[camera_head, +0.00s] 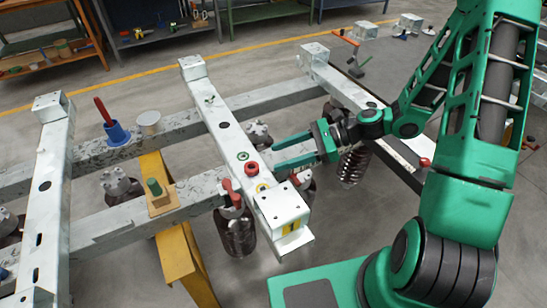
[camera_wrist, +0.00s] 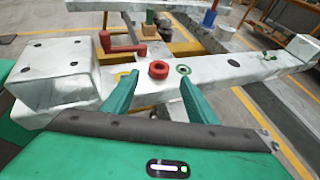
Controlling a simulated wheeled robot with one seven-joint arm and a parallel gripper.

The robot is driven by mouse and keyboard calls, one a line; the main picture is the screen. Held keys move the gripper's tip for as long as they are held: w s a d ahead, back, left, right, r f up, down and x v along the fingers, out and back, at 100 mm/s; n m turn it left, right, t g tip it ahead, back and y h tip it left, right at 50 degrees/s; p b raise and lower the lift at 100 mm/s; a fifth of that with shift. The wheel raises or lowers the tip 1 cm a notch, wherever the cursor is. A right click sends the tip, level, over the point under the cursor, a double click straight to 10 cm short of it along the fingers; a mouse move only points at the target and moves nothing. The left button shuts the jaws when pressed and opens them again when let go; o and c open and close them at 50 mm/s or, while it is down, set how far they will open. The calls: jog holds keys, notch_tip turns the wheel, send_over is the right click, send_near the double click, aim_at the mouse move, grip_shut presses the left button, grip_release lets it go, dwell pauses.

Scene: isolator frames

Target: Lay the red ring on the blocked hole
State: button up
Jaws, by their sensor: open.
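The red ring (camera_head: 252,168) lies on top of the pale metal beam (camera_head: 233,139), between a flat green ring (camera_head: 243,156) and a yellow ring mark (camera_head: 262,188). In the wrist view the red ring (camera_wrist: 159,69) shows just ahead of and between my fingertips, not gripped. My gripper (camera_head: 277,155) is open and empty, its green fingers reaching from the right towards the beam. An open dark hole (camera_head: 224,125) is farther up the beam. A small fitting (camera_head: 210,100) stands beyond it, perhaps in a hole. I cannot tell for sure which hole is blocked.
A red crank handle (camera_head: 232,192) stands beside the red ring. A box-shaped bracket (camera_head: 283,207) sits at the beam's near end.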

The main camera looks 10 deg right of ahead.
jog(key=v, duration=0.3)
jog(key=shift+d+r, duration=0.15)
jog(key=shift+d, duration=0.15)
jog(key=shift+s, duration=0.1)
